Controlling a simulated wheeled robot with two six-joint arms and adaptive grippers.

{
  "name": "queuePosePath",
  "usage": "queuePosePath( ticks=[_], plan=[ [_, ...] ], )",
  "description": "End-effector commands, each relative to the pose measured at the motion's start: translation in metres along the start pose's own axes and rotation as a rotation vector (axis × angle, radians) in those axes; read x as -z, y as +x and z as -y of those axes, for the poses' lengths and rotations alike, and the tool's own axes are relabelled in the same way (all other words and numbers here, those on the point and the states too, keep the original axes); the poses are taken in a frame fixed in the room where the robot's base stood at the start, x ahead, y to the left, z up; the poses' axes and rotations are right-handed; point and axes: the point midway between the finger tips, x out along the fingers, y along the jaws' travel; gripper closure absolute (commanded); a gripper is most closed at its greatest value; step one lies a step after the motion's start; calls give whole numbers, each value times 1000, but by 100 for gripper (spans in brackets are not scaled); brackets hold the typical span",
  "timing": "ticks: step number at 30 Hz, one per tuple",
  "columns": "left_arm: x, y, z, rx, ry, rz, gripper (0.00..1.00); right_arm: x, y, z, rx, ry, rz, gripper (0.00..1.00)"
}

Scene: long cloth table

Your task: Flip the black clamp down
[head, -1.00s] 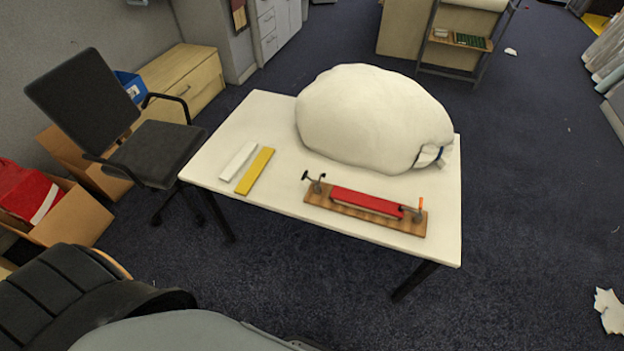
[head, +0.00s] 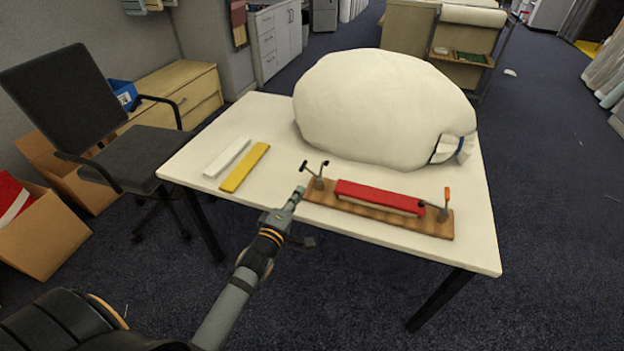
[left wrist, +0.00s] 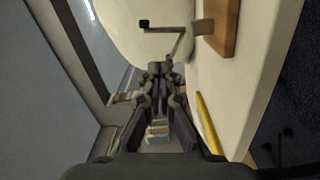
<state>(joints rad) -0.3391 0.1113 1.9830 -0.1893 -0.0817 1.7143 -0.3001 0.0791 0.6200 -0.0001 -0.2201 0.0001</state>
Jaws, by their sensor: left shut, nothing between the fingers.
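The black clamp (head: 316,174) is fixed at the left end of a wooden board (head: 350,208). Its black-tipped lever stands up above the board; in the left wrist view the black-tipped lever (left wrist: 145,24) shows just beyond the fingertips. My left gripper (head: 298,194) is shut and empty, just left of and in front of the clamp, apparently not touching it. It shows closed in the left wrist view (left wrist: 160,70). My right gripper is in neither view.
A red bar (head: 380,197) lies on the board, with an orange-handled clamp (head: 446,204) at its right end. A large white bag (head: 385,108) stands behind. Yellow (head: 245,167) and white (head: 227,157) bars lie left on the table (head: 255,118). A chair (head: 130,155) stands left.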

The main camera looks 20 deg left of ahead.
Motion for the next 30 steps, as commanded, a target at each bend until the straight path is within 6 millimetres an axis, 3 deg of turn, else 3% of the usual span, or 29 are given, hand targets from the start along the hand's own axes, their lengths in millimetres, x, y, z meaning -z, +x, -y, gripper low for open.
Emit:
queuePosePath(
  ticks=[11,16,24,30],
  plan=[
    [0,4,-1,-3,-6,0,100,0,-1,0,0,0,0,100],
    [0,28,-2,-4,-6,1,100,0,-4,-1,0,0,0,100],
    [-1,79,1,-4,-4,1,100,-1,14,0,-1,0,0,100],
    [0,98,1,-1,-3,1,100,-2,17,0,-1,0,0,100]
  ],
)
